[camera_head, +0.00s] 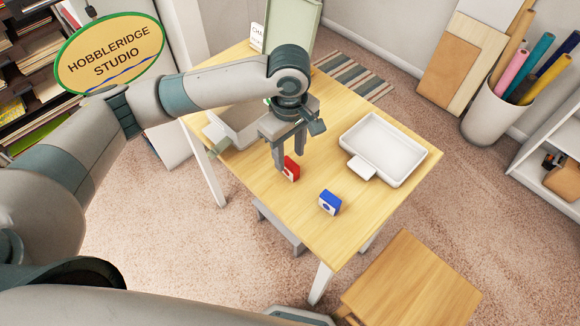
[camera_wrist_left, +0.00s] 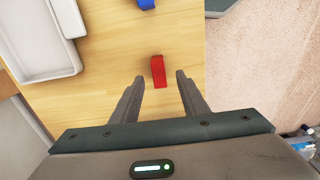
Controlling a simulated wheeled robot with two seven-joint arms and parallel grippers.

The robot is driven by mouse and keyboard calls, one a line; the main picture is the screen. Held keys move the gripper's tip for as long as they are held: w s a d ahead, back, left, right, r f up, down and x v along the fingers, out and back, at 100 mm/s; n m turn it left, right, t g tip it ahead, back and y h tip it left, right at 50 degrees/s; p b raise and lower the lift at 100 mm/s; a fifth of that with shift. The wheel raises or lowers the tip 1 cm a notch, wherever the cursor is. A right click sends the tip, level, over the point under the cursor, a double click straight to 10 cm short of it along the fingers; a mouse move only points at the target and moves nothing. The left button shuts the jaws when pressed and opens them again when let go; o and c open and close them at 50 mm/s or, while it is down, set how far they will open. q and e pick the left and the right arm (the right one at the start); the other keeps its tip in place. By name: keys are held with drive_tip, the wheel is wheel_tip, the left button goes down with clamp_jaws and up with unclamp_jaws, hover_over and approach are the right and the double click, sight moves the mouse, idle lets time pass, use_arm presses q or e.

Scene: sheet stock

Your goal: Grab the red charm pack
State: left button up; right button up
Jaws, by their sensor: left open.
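The red charm pack (camera_head: 291,168) stands on the wooden table (camera_head: 375,202), with a pale face showing in the head view. It also shows in the left wrist view (camera_wrist_left: 158,71), ahead of and between the fingertips. My left gripper (camera_head: 289,158) is open above and just behind the pack, pointing down, and its fingers (camera_wrist_left: 158,80) are empty. Whether they touch the pack cannot be told. My right gripper is not in view.
A blue pack (camera_head: 329,202) stands nearer the table's front edge, and also shows in the wrist view (camera_wrist_left: 146,4). A white tray (camera_head: 385,148) lies to the right. A grey-white bin (camera_head: 236,128) is behind my left gripper. A wooden stool (camera_head: 412,284) stands in front of the table.

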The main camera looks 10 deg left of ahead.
sight(290, 163)
use_arm(q)
wheel_tip(290, 163, down, 4)
drive_tip(key=shift+r+p, duration=0.15)
drive_tip(key=shift+p, duration=0.65)
drive_tip(key=shift+f, duration=0.65)
clamp_jaws()
